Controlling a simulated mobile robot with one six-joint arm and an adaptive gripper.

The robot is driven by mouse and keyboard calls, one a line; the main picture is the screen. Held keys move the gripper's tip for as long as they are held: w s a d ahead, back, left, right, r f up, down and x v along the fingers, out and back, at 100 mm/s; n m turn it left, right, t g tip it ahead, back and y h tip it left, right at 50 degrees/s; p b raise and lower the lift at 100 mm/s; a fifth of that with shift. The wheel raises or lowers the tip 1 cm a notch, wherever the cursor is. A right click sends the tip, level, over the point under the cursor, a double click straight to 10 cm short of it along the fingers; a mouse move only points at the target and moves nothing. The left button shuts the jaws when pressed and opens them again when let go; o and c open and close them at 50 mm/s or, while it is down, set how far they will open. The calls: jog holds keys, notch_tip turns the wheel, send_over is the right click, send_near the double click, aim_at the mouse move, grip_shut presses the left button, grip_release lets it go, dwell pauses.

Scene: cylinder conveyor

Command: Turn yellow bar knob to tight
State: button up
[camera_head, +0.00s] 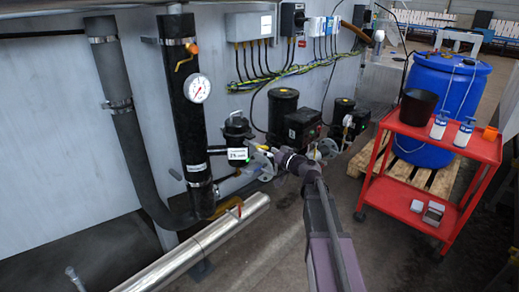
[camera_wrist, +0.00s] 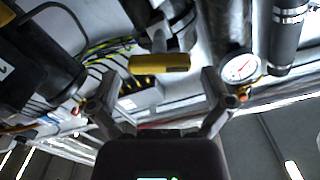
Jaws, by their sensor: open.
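The yellow bar knob (camera_wrist: 158,64) shows in the wrist view as a short, thick horizontal bar on a grey stem. It lies above the middle of the picture, between the lines of my two fingers. My gripper (camera_wrist: 160,90) is open, with one finger on each side and nothing between them. The fingers look apart from the knob; the exact distance to it cannot be told. In the head view my gripper (camera_head: 262,163) is beside the black filter housing (camera_head: 237,130). I cannot make out the bar knob there, where my gripper and arm cover part of the pipework.
A pressure gauge (camera_head: 198,88) sits on the black vertical pipe, below an orange-handled valve (camera_head: 185,58). Black pumps (camera_head: 283,108) stand behind my gripper. A silver pipe (camera_head: 190,250) runs low in front. A red cart (camera_head: 385,145) and blue barrel (camera_head: 472,85) stand right.

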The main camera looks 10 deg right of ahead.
jog(key=shift+x, duration=1.15)
